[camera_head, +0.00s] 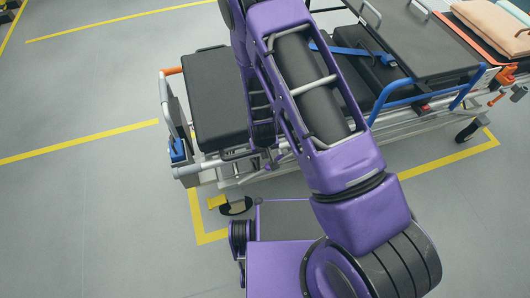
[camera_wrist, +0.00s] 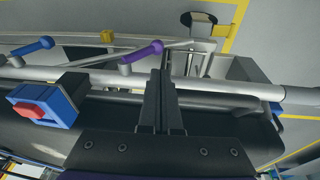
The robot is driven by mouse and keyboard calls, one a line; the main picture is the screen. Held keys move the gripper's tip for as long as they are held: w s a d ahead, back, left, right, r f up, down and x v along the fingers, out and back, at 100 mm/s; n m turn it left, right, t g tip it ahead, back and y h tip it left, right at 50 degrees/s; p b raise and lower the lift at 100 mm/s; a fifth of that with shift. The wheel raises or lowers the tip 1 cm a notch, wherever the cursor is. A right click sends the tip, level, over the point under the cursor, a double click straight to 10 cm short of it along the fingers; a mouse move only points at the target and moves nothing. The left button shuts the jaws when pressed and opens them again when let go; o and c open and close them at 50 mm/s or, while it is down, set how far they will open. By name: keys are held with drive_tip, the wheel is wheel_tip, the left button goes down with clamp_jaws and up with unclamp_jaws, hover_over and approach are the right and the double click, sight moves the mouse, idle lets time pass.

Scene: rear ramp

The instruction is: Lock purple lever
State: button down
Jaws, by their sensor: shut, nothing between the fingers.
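The purple lever (camera_wrist: 141,52) shows in the wrist view as a short purple handle, slightly tilted, on a grey rod by the stretcher's side rail. Its right, rounded end lies just above and left of my fingertips in the picture. My gripper (camera_wrist: 162,75) is shut and empty, its two dark fingers together. Whether a finger touches the lever I cannot tell. In the head view my purple arm reaches over the stretcher (camera_head: 216,105), and neither the gripper nor the lever can be made out there.
A blue lever (camera_wrist: 32,47) lies left of the purple one. A blue block with a red button (camera_wrist: 44,102) and a yellow piece (camera_wrist: 107,35) are near the rail (camera_wrist: 240,90). Open grey floor (camera_head: 90,210) with yellow lines surrounds the stretcher.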

sight(266, 166)
drive_tip(key=x, duration=0.8)
drive_tip(key=shift+b, duration=0.3)
